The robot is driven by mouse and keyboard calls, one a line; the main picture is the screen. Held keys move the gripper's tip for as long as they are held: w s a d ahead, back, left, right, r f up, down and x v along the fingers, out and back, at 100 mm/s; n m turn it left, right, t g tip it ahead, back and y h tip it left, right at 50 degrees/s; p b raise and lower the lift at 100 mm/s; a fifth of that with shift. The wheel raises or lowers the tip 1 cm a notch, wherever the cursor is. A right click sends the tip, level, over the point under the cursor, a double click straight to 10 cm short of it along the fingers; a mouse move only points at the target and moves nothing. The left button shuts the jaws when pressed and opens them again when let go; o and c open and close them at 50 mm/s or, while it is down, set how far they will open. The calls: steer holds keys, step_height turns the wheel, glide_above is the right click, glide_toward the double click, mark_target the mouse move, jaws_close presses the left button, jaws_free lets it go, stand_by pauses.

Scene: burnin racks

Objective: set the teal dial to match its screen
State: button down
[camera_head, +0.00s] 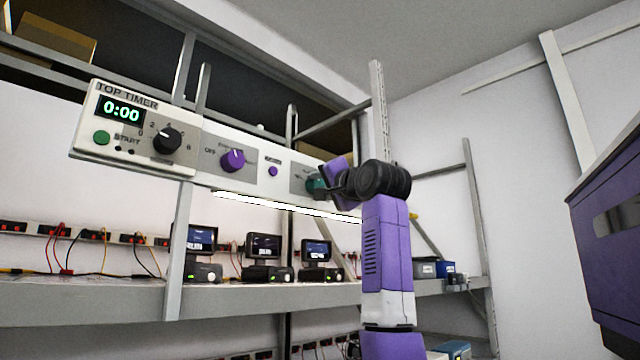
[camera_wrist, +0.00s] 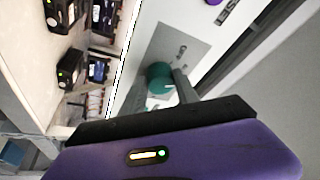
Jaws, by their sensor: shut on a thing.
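The teal dial (camera_head: 316,186) is on the right part of the white control panel, partly hidden behind my gripper (camera_head: 335,188) in the head view. In the wrist view the teal dial (camera_wrist: 160,78) shows on a grey plate, with a pale pointer mark on its face. My gripper (camera_wrist: 166,84) is shut on the dial, with a finger visible at its right side. The screen on the panel's left end (camera_head: 120,110) reads 0:00 in green under the words TOP TIMER. The small print around the teal dial is too blurred to read.
The panel also bears a black knob (camera_head: 167,141), a purple knob (camera_head: 232,160), a small purple button (camera_head: 273,171) and a green START button (camera_head: 101,138). Below, a shelf (camera_head: 270,295) holds several small devices with screens. A purple cabinet (camera_head: 610,220) stands at the right.

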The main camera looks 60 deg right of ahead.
steer(key=shift+d+m, duration=0.1)
steer(key=shift+m, duration=0.4)
steer(key=c, duration=0.9)
jaws_free()
steer(key=b+v, duration=0.2)
steer(key=v, duration=0.6)
steer(key=shift+r+b, duration=0.1)
steer(key=shift+b, duration=0.3)
